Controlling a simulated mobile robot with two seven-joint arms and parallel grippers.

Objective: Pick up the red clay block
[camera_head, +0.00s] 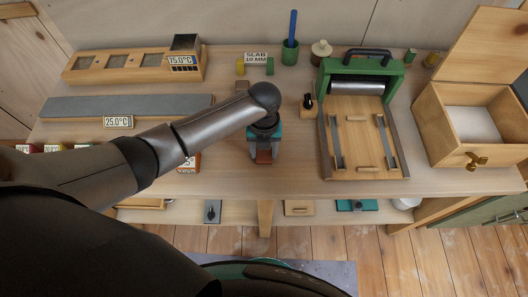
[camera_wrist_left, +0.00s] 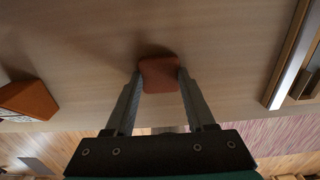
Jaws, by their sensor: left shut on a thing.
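The red clay block (camera_wrist_left: 159,74) shows between the fingertips of my left gripper (camera_wrist_left: 160,80) in the left wrist view. The two fingers press on its left and right sides, so the gripper is shut on it. In the head view my left gripper (camera_head: 264,142) points down over the front middle of the bench, and a bit of the red block (camera_head: 263,157) shows at its tip. A dark shadow lies beside the block; I cannot tell whether it touches the bench top. My right gripper is in neither view.
A roller press (camera_head: 357,135) with a green frame stands to the right, and an open wooden box (camera_head: 463,128) beyond it. An orange-red labelled thing (camera_head: 188,163) sits left of the gripper. A grey slab (camera_head: 75,106) and a wooden tray (camera_head: 133,66) lie at the back left.

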